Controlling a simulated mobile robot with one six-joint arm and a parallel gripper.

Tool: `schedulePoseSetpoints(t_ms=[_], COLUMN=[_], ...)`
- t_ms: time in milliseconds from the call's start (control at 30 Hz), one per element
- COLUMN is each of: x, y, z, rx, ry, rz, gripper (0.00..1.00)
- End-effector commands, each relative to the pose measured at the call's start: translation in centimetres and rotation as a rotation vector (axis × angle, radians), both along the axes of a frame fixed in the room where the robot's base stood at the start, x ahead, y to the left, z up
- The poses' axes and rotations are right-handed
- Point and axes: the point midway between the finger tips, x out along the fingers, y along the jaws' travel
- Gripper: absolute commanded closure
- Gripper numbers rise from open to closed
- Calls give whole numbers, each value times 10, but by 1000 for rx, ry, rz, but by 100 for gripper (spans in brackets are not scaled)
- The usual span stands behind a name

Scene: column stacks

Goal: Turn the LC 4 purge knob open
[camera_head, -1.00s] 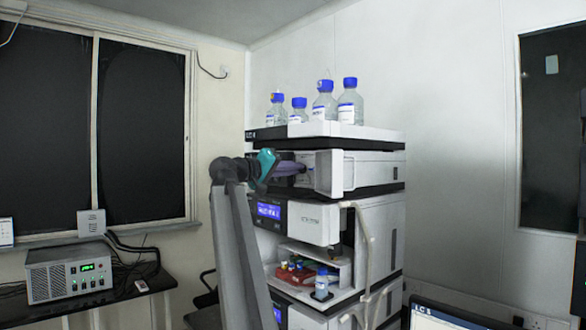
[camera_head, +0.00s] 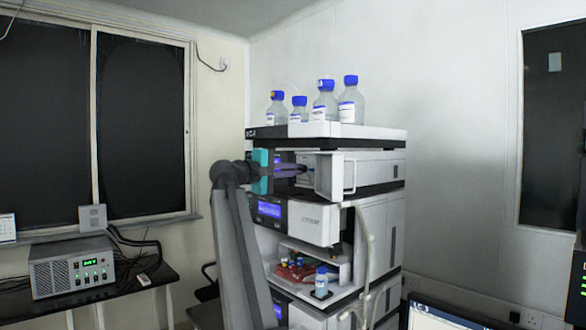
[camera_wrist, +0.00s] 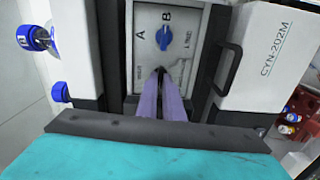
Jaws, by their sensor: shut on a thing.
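My gripper (camera_wrist: 161,72) has two long purple fingers, close together at the tips, inside the open front bay of the upper module of the LC stack (camera_head: 365,142). In the wrist view the tips meet at a small dark knob, the purge knob, on the grey panel (camera_wrist: 190,18); the fingers hide most of it. A blue knob (camera_wrist: 163,38) sits on the panel just beyond the tips, apart from them, near the letters A and B. In the head view my gripper (camera_head: 303,170) reaches in from the left, and the knobs are too small to make out.
Blue-capped bottles (camera_head: 325,100) stand on top of the stack. A lower shelf holds small vials and a bottle (camera_head: 321,285). A grey box (camera_head: 70,272) stands on the left table.

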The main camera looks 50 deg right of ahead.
Motion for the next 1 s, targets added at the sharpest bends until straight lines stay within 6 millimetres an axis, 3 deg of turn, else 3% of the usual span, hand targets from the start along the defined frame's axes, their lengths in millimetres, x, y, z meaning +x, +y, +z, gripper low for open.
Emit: schedulePoseSetpoints(t_ms=[433, 567, 1000], x=[1, 1, 0], y=[0, 0, 4], z=[0, 0, 0], rx=[0, 0, 1], ry=[16, 16, 15], rz=[2, 2, 1], gripper=[100, 74, 74])
